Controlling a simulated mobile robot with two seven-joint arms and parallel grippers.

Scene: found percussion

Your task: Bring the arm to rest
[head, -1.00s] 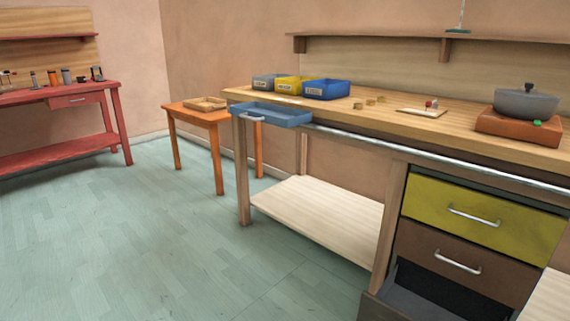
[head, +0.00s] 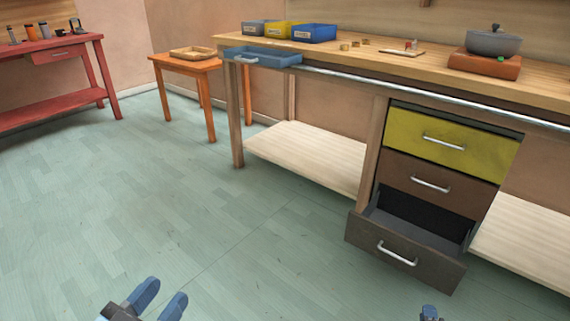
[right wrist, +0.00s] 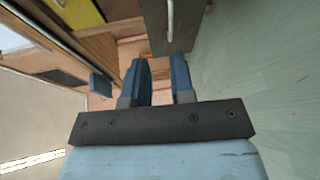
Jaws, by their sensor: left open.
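My left gripper (head: 163,291) shows at the bottom of the head view, left of the middle. Its two blue fingers are apart, with nothing between them, over the bare floor. My right gripper (head: 430,313) barely shows at the bottom edge, below the open drawer. In the right wrist view my right gripper (right wrist: 159,60) has its two fingers apart and holds nothing. The dark drawer's front and handle show just beyond the fingertips. Most of both arms is out of the head view.
The bottom drawer (head: 379,249) of the workbench (head: 345,65) stands pulled out and looks empty. A shallow blue drawer (head: 285,59) juts out at the bench's left end. A pot (head: 493,42) stands on a brick-red block (head: 484,64). The floor (head: 150,210) at left is clear.

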